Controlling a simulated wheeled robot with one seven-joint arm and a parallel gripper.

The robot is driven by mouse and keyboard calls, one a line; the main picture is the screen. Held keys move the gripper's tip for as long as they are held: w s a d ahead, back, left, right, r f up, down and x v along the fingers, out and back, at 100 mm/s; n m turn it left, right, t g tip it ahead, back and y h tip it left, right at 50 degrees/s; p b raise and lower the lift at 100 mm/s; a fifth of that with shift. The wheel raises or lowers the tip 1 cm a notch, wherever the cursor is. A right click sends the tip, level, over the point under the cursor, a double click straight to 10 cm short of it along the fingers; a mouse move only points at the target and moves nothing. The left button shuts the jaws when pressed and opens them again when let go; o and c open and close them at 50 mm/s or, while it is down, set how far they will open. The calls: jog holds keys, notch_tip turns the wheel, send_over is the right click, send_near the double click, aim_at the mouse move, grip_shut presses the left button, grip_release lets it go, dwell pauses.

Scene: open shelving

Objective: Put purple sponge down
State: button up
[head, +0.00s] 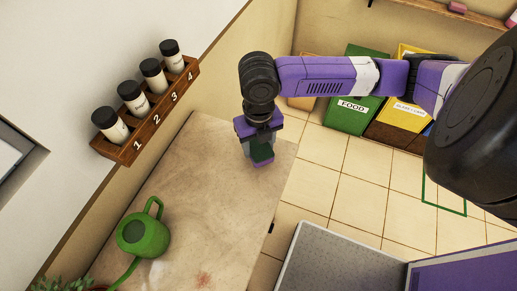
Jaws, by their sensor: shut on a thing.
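The purple sponge (263,161) shows as a small purple block with a dark green face, partly hidden by the fingers. My gripper (260,150) points down and is shut on the sponge. It is over the far right end of the beige counter (210,185), close to its edge. I cannot tell whether the sponge touches the counter.
A green watering can (142,235) stands on the near left of the counter. A numbered wooden rack (150,125) on the wall holds several jars. A green food bin (350,115) and a yellow bin (402,113) stand beyond. The counter's middle is mostly clear.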

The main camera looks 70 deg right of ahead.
aim_at(258, 151)
jog(key=shift+f, duration=1.4)
jog(key=shift+f, duration=0.15)
jog(key=o, duration=1.3)
notch_tip(258, 151, up, 12)
jog(key=shift+r, duration=0.2)
